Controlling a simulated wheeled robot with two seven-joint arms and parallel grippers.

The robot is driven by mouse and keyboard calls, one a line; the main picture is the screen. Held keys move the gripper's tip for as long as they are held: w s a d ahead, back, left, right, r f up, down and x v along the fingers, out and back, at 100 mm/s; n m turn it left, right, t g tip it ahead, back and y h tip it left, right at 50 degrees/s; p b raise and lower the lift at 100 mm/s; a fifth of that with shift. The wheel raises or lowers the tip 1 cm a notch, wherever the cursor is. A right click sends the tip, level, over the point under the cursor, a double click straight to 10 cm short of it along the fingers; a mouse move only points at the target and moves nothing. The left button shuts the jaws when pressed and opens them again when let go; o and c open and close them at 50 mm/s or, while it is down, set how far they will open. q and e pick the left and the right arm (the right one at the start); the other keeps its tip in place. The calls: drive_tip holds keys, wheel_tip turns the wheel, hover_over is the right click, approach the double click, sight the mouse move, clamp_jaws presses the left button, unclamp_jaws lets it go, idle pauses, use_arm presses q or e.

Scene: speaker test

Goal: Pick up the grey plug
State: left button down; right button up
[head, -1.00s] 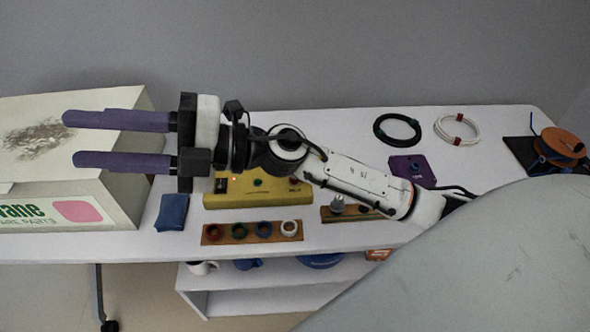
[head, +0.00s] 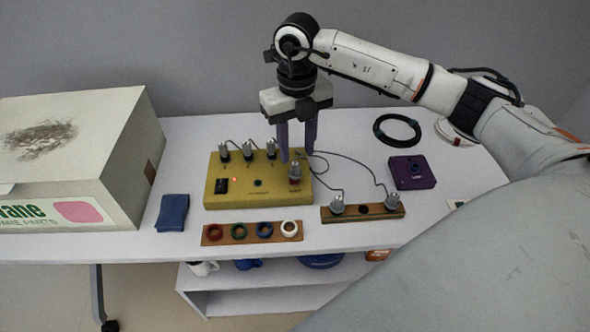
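Several grey plugs show. Three stand in a row at the back of the yellow box: a left plug (head: 223,153), a middle plug (head: 248,150) and a right plug (head: 271,149). Another grey plug (head: 294,173) stands at the box's right front, just below my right gripper (head: 297,157) in the picture. Two more, a left one (head: 337,205) and a right one (head: 392,201), stand on a wooden strip. My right gripper points down with its purple fingers apart and nothing visible between them. Whether it touches the box or a plug I cannot tell. My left gripper is out of view.
The yellow box (head: 260,200) has thin cables at its plugs. A wooden rack (head: 251,239) of coloured rings, the plug strip (head: 363,215), a blue pouch (head: 173,212), a purple box (head: 412,183) and a black cable coil (head: 397,117) lie around. A large carton (head: 120,130) fills the left.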

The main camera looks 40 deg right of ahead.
sight(295, 164)
drive_tip(key=shift+a+f+p, duration=0.2)
drive_tip(key=shift+f+p, duration=0.25)
drive_tip(key=shift+f, duration=2.6)
clamp_jaws()
wheel_tip(295, 164, up, 10)
drive_tip(key=shift+r+b, duration=0.1)
drive_tip(key=shift+b, duration=0.35)
drive_tip(key=shift+r, duration=0.1)
wheel_tip(295, 164, up, 4)
drive_tip(key=p, duration=0.3)
drive_tip(key=shift+f, duration=0.2)
